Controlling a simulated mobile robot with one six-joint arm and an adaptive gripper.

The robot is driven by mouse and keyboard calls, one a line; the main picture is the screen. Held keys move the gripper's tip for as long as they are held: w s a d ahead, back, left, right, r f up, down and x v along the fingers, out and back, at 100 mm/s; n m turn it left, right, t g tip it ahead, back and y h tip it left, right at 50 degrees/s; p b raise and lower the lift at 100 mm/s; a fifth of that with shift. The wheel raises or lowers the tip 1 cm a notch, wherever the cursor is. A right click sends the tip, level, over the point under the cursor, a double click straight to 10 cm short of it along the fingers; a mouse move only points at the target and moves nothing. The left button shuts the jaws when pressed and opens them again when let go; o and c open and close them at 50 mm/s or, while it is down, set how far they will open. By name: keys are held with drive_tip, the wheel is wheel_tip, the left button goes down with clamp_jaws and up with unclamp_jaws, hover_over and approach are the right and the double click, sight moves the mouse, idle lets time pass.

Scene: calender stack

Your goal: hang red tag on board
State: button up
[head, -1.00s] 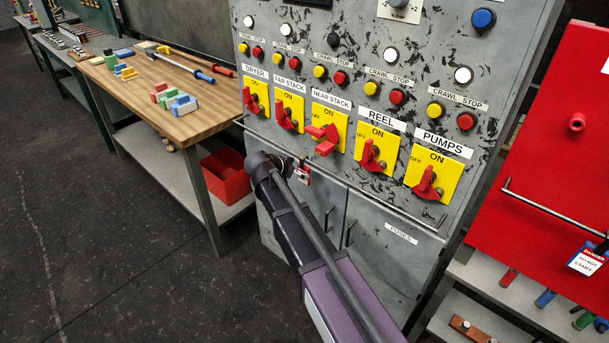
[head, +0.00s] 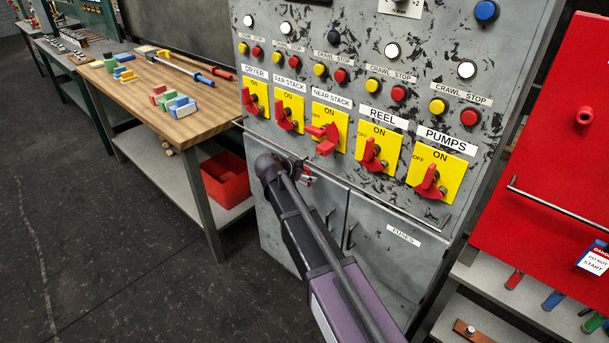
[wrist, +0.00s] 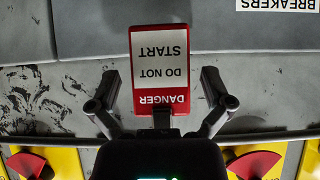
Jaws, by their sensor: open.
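The red tag (wrist: 165,62), with a white "DANGER DO NOT START" face, appears upside down in the wrist view. It seems to hang from the rail (wrist: 45,141) across the grey cabinet; its upper end is partly hidden by my gripper. My gripper (wrist: 158,84) is open, one finger on each side of the tag with visible gaps. In the head view my gripper (head: 298,170) is at the cabinet rail below the switches, and the tag is mostly hidden. The red board (head: 545,180) stands at the right with a peg (head: 585,116) and a bar (head: 550,208).
Red switch handles (head: 325,138) stick out above the cabinet rail. A wooden workbench (head: 205,118) with a red bin (head: 227,180) beneath stands left. A shelf (head: 480,292) is below the board.

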drive_tip(key=c, duration=1.1)
drive_tip(key=shift+r, duration=0.1)
drive_tip(key=shift+r+p, duration=0.65)
drive_tip(key=shift+p, duration=0.05)
drive_tip(key=shift+s+a+r, duration=0.1)
drive_tip(key=shift+s+a, duration=0.05)
drive_tip(key=shift+s, duration=0.05)
drive_tip(key=s+a, duration=1)
drive_tip(key=s, duration=0.3)
drive_tip(key=shift+s+a, duration=0.4)
wheel_tip(320, 180, up, 10)
drive_tip(key=p, duration=1)
